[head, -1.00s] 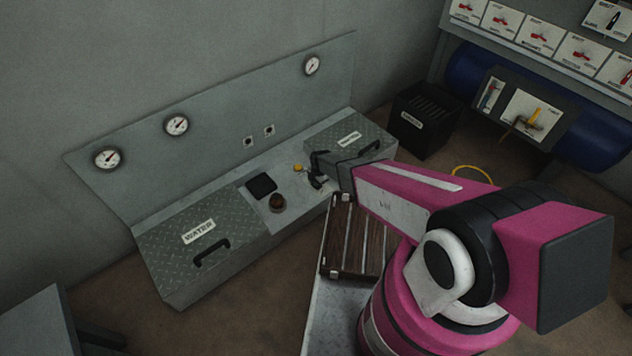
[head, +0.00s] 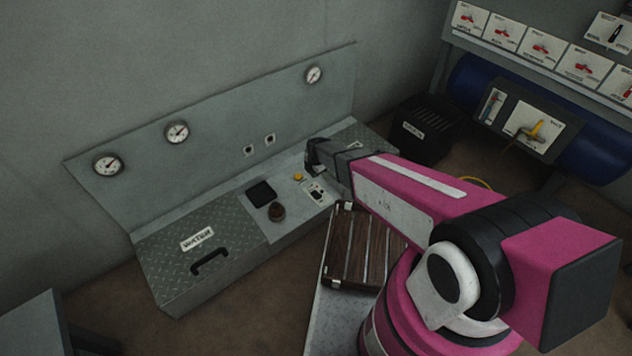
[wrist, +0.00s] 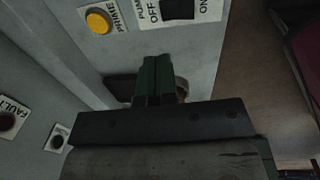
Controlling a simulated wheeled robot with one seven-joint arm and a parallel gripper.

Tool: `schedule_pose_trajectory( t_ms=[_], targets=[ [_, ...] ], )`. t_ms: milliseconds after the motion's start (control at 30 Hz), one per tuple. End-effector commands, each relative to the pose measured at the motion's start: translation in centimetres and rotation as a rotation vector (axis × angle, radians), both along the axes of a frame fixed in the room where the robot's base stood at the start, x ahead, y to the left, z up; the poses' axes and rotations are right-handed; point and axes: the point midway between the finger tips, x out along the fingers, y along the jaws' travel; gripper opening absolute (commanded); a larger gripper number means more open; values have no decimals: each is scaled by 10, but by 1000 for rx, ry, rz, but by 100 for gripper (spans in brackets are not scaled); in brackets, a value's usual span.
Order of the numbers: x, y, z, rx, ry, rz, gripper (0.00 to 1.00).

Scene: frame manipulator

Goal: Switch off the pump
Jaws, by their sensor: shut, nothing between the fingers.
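The pump switch (head: 316,191) is on a small white plate on the grey console, near the yellow button (head: 298,176). In the wrist view, the black pump rocker (wrist: 178,8) sits between the words OFF and ON, cut by the top edge. I cannot tell which side is pressed. The yellow PRIME button (wrist: 98,20) is to its left. My gripper (head: 311,155) is above the console, up and behind the plate in the head view. In the wrist view its dark fingers (wrist: 158,80) are together, empty and apart from the rocker.
The WATER lid (head: 200,255) has a raised handle. Gauges line the back panel. A black box (head: 425,130) and a blue tank (head: 590,160) stand right.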

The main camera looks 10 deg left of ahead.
Motion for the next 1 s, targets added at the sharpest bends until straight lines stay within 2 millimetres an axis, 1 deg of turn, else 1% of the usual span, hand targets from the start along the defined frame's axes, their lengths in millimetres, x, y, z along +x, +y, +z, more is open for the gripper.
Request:
schedule_pose_trajectory(
  t_ms=[33, 100, 233, 800, 867, 900, 967, 1000],
  targets=[
    [0, 0, 7, 1, -1, 0, 0],
    [1, 1, 14, 0, 0, 0, 0],
    [2, 2, 21, 0, 0, 0, 0],
    [2, 2, 22, 0, 0, -4, 0],
    [2, -3, 26, 0, 2, -25, 0],
    [2, -9, 31, 2, 4, -55, 0],
    [3, -24, 42, 3, 10, -130, 0],
    [3, -36, 53, 4, 14, -197, 0]
  ],
)
